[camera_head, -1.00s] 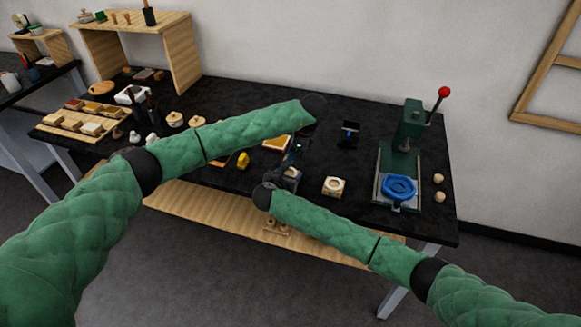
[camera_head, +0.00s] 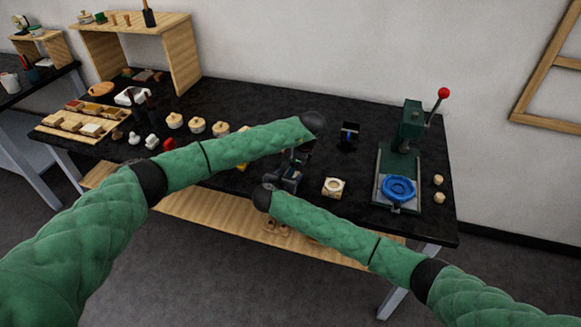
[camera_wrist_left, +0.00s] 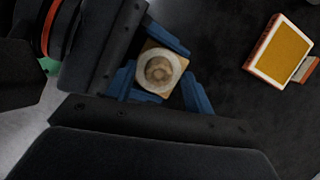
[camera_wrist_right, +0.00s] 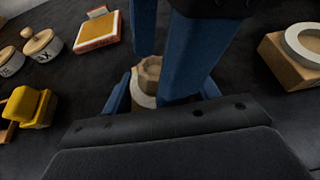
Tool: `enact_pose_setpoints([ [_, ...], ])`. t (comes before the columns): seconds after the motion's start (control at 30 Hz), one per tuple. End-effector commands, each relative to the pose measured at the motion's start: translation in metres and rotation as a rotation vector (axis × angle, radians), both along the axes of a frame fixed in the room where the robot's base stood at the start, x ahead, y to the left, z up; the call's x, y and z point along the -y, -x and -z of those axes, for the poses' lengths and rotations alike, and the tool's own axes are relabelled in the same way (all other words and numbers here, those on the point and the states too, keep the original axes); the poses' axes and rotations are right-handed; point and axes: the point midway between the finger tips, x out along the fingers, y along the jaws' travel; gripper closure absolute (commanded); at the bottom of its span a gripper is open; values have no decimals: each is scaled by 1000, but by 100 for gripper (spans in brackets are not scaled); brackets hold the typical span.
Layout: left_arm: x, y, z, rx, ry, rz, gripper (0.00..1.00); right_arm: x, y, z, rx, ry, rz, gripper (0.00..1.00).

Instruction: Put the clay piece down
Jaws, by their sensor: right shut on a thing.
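The clay piece (camera_wrist_left: 159,72) is small, brown and round-edged. It sits on a pale ring on a square wooden block (camera_wrist_left: 150,46), and it also shows in the right wrist view (camera_wrist_right: 150,72). My left gripper (camera_head: 297,160) reaches down from above; its blue fingers are apart on either side of the clay piece, with a gap visible in the left wrist view. My right gripper (camera_head: 285,180) comes in low from the front and is shut on the wooden block under the clay. In the head view my grippers mostly hide block and clay.
A second wooden block with a pale ring (camera_head: 335,187) stands to the right. Beyond it is a green press (camera_head: 408,140) with a blue ring (camera_head: 398,188). An orange-edged tray (camera_wrist_left: 278,50) and a yellow object (camera_wrist_right: 30,105) lie nearby. Several lidded jars (camera_head: 197,126) stand left.

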Motion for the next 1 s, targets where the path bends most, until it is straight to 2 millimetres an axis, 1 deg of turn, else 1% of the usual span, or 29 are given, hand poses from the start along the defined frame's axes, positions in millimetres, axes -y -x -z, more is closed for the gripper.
enact_pose_setpoints([
  [0.23, 0, 0, 0, 0, 0, 0, 48, 0, 0, 0, 0, 0, 0, 63],
  [0.37, 2, 0, -6, 1, 0, 0, 48, 0, 0, 0, 0, 0, 0, 63],
  [0.47, 6, 0, -18, 3, 2, 1, 48, 0, 0, 0, 0, 0, 0, 63],
  [0.57, 11, 0, -34, 3, 0, 1, 48, 0, 0, 0, 0, 0, 0, 63],
  [0.8, 28, 2, -78, 2, 1, 2, 48, 0, 0, 0, 0, 0, 0, 63],
  [1.0, 37, 3, -104, 1, 0, 0, 48, 0, 0, 0, 0, 0, 0, 63],
])
